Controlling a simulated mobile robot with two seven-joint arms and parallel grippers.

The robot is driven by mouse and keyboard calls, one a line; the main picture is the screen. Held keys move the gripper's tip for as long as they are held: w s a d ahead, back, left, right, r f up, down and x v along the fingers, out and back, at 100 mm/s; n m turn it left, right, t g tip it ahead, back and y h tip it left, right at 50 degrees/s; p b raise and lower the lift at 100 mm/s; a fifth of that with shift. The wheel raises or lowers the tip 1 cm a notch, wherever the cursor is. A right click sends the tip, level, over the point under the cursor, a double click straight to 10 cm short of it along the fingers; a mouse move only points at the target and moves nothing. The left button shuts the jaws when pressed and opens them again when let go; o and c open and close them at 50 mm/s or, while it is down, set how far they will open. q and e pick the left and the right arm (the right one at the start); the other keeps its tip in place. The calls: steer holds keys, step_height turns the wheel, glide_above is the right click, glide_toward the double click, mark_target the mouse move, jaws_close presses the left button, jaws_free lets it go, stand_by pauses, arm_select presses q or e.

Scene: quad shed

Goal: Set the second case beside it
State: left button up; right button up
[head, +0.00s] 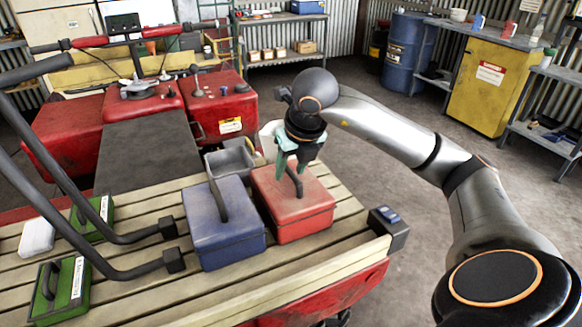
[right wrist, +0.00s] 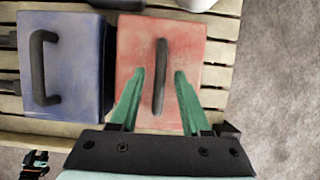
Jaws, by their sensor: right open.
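A red case (head: 296,212) with a dark handle stands upright on the slatted wooden bed (head: 304,266). A blue case (head: 222,236) stands to its left, with only a narrow gap between them. My right gripper (head: 297,170) is above the red case with its green fingers pointing down at the handle. In the right wrist view, the open fingers (right wrist: 159,75) lie on either side of the red case's handle (right wrist: 160,62); the blue case (right wrist: 70,60) is at the left. The left gripper is out of view.
Green cases (head: 62,290) and a white box (head: 37,237) lie at the bed's left. Dark bent bars (head: 90,262) cross above the bed. A grey bin (head: 230,160) is behind the cases. A small dark box (head: 388,232) sits at the bed's right corner.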

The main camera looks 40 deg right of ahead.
steer(key=shift+r, duration=0.2)
arm_select(q)
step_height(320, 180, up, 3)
steer(key=p, duration=0.2)
steer(key=shift+p, duration=0.4)
arm_select(e)
steer(key=v, duration=1.2)
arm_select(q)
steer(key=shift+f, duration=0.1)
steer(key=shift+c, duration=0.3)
